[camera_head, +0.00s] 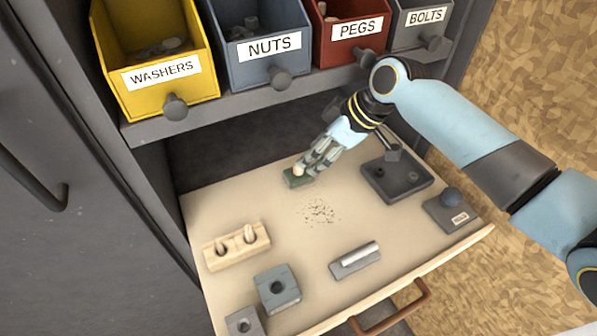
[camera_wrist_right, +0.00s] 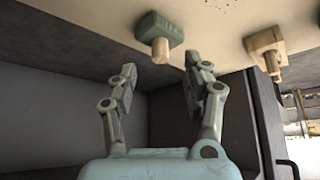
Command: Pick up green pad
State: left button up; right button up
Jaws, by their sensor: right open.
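The green pad (camera_head: 293,181) lies flat on the beige drawer board (camera_head: 290,212), towards the back. A light wooden knob (camera_head: 298,169) stands on it. In the right wrist view the green pad (camera_wrist_right: 158,29) and its knob (camera_wrist_right: 160,50) appear just beyond the fingertips, in line with the gap. My right gripper (camera_head: 312,165) comes down from the upper right, close to the pad and partly in front of it. In the wrist view the right gripper (camera_wrist_right: 161,64) has its fingers apart with nothing held. My left gripper is not in view.
A dark tray (camera_head: 397,198) and a grey block with a blue ball (camera_head: 450,218) sit to the right. A wooden block with pegs (camera_head: 236,255), a grey holed block (camera_head: 277,299) and a metal bar (camera_head: 354,268) lie in front. The labelled bin shelf (camera_head: 240,106) overhangs the back.

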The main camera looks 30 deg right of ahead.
aim_at(298, 171)
jog(key=x, duration=0.5)
jog(key=shift+w+a+b, duration=0.15)
jog(key=shift+b, duration=0.15)
grip_shut()
